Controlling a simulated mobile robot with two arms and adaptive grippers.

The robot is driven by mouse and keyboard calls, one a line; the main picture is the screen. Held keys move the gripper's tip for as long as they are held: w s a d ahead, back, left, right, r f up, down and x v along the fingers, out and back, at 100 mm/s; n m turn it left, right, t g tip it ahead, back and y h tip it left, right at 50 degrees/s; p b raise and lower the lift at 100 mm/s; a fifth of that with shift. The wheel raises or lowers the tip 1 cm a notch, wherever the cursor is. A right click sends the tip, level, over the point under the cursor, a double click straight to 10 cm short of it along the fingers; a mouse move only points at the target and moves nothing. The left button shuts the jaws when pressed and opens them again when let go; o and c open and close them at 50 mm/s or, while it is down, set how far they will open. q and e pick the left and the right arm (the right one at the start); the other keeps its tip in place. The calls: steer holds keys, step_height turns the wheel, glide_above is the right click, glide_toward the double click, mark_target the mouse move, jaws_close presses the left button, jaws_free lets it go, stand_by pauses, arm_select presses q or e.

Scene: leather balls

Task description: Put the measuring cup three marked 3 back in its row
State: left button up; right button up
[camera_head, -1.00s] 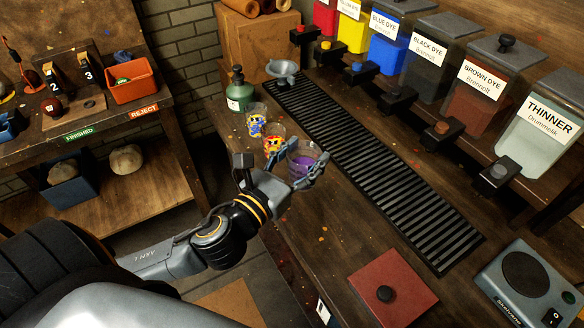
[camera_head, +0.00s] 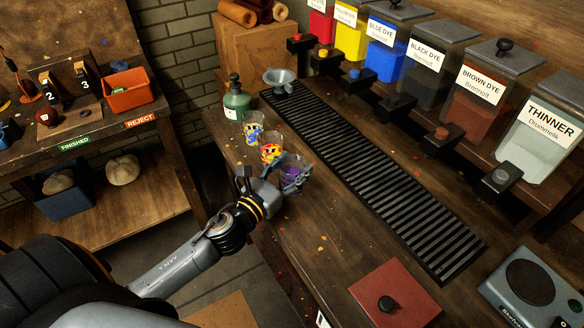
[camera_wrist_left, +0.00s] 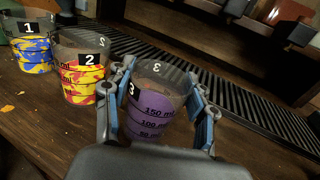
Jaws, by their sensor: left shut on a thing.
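The measuring cup three (camera_wrist_left: 157,103) is clear with a purple band and a white 3, and shows in the left wrist view. In the head view it is the nearest of three cups (camera_head: 291,174). My left gripper (camera_head: 292,172) is shut around it, with a finger on each side of the cup in the wrist view (camera_wrist_left: 160,100). The cup is roughly upright; I cannot tell whether its base touches the bench. Cup two (camera_wrist_left: 80,65), red and yellow, stands beside it. Cup one (camera_wrist_left: 33,45), blue and yellow, stands beyond cup two. My right gripper is not in view.
A green bottle (camera_head: 236,97) and a grey funnel (camera_head: 279,79) stand past the cups. A black slotted grate (camera_head: 370,175) runs along the bench to their right, below the dye dispensers (camera_head: 430,60). A red lidded box (camera_head: 394,293) sits at the near end.

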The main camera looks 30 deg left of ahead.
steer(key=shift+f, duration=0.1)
arm_select(q)
steer(key=o, duration=0.9)
steer(key=shift+f, duration=0.2)
steer(key=o, duration=0.3)
steer(key=shift+o, duration=0.8)
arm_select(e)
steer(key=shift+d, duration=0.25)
arm_select(q)
steer(key=shift+r, duration=0.1)
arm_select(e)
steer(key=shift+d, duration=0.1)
